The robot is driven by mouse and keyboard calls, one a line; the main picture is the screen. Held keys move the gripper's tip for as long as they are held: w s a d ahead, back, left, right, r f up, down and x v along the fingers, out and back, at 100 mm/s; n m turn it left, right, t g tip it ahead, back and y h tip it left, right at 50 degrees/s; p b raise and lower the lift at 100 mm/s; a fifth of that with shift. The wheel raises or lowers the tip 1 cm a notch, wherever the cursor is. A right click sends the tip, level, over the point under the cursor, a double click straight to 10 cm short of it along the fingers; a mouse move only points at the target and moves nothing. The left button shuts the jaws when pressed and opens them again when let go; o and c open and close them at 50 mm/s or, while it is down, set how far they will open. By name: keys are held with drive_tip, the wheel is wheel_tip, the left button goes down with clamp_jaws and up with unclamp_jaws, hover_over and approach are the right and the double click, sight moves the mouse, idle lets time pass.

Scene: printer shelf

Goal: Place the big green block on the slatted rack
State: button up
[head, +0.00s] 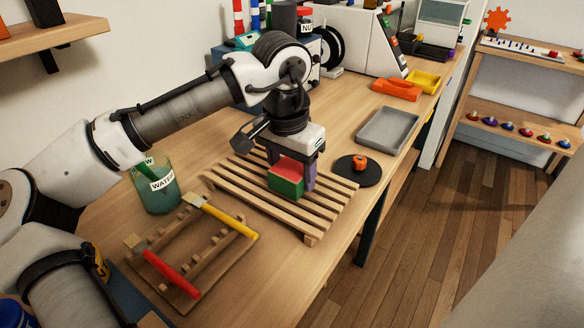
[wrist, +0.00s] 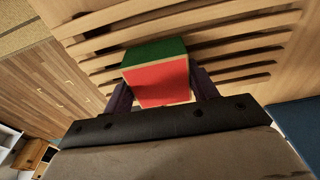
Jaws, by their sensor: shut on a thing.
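The big green block (head: 286,187) has a green side and a red top face. It is between the fingers of my gripper (head: 290,172), which is shut on it. The block is right over the middle of the slatted rack (head: 230,191), low against the slats; I cannot tell whether it touches them. In the wrist view the block (wrist: 158,78) shows its red face, with a purple-grey finger of my gripper (wrist: 162,92) on each side. The rack's slats (wrist: 235,58) run behind it.
A brush holder (head: 222,252) with red and yellow-handled brushes stands in front left, near a green water jar (head: 157,190). Right of the rack are a black disc (head: 352,177) with an orange piece and a grey tray (head: 388,131). Bare rack slats lie around the block.

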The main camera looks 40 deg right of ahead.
sight(287, 172)
drive_tip(key=o, duration=1)
drive_tip(key=shift+o, duration=0.2)
wheel_tip(287, 172, up, 12)
drive_tip(key=a, duration=0.1)
drive_tip(key=shift+s+a+p, duration=0.2)
drive_tip(key=shift+s+p, duration=0.05)
drive_tip(key=shift+p, duration=0.15)
